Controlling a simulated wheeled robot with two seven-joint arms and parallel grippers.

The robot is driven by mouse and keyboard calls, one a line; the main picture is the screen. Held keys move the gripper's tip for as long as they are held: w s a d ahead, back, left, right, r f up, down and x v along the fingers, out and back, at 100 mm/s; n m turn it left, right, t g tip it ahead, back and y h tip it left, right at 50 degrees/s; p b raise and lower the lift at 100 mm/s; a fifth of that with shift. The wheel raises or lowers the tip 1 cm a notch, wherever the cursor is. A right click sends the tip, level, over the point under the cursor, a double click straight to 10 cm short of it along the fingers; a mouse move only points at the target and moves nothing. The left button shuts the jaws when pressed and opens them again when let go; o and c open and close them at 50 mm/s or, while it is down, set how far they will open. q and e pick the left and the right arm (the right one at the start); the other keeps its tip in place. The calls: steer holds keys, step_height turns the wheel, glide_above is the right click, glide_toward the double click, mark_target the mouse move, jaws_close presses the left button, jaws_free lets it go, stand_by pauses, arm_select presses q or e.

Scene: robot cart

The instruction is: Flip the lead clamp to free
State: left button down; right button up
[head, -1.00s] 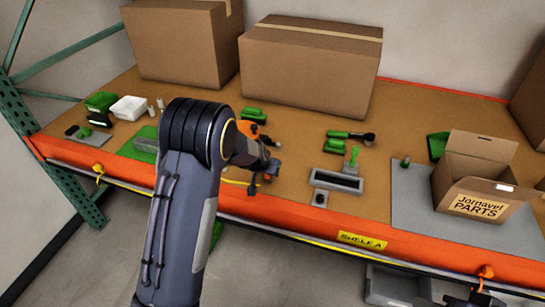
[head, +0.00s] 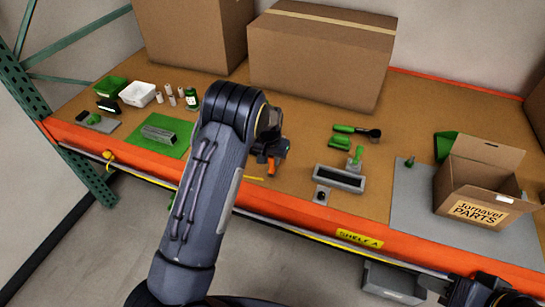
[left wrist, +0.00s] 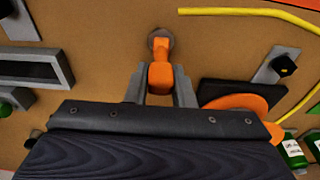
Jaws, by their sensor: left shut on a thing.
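An orange lever (left wrist: 160,72), apparently the lead clamp's, stands at a round grey base (left wrist: 160,40) in the left wrist view. My left gripper (left wrist: 160,92) has its two grey fingers closed on either side of the lever. In the head view, my left gripper (head: 270,150) is low over the shelf, with orange showing below it. A yellow lead (left wrist: 250,13) curves past the clamp in the left wrist view. My right gripper (head: 490,292) is partly in view at the bottom right of the head view; its fingers are unclear.
An orange disc (left wrist: 245,103) and dark block lie beside the left gripper. A grey slotted tray (head: 340,178) is to its right, a green mat (head: 155,140) to its left. A carton (head: 320,57) stands behind. An open parts box (head: 485,180) is further right.

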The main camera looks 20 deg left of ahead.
arm_select(q)
steer(key=c, duration=1.2)
jaws_free()
steer(key=shift+c, duration=0.2)
steer(key=r, duration=0.2)
steer(key=r+b, duration=0.1)
steer(key=r, duration=0.1)
steer(key=s+r, duration=0.1)
steer(key=r, duration=0.1)
steer(key=shift+r, duration=0.3)
steer(key=shift+s+r, duration=0.1)
steer(key=shift+r, duration=0.45)
